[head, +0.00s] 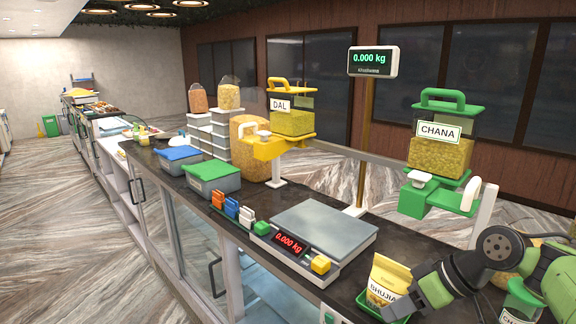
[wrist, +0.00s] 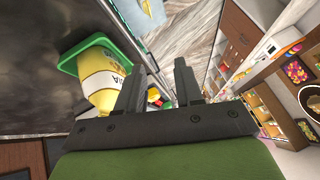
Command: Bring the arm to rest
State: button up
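My arm (head: 500,248) reaches in from the lower right in the head view, folded low over the right end of the counter. In the wrist view my gripper (wrist: 160,88) has its two dark fingers apart with nothing between them. A yellow pouch marked BHUJIA (head: 388,278) stands upright in a green tray (head: 368,302), just left of the arm in the head view. The pouch (wrist: 98,80) also shows left of the fingers in the wrist view, apart from them. My fingertips are hard to make out in the head view.
A scale (head: 326,232) reading 0.000 kg stands left of the pouch. A CHANA dispenser (head: 440,155) and a DAL dispenser (head: 291,112) rise behind it. Blue-lidded (head: 178,153) and green-lidded (head: 210,170) boxes sit farther left. The floor (head: 70,230) before the counter is clear.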

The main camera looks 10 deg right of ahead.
jog(key=s+a+f+m+g+h+b, duration=0.1)
jog(key=s+a+f+h+b, duration=0.2)
jog(key=a, duration=0.6)
jog(key=s+a+f+m+t+h+b, duration=0.1)
jog(key=s+f+m, duration=0.1)
jog(key=s, duration=0.5)
jog(key=s+a+f+m+t+h+b, duration=0.1)
jog(key=s+f+m+h, duration=0.1)
jog(key=s, duration=0.6)
jog(key=shift+f+t, duration=0.4)
jog(key=shift+c, duration=0.5)
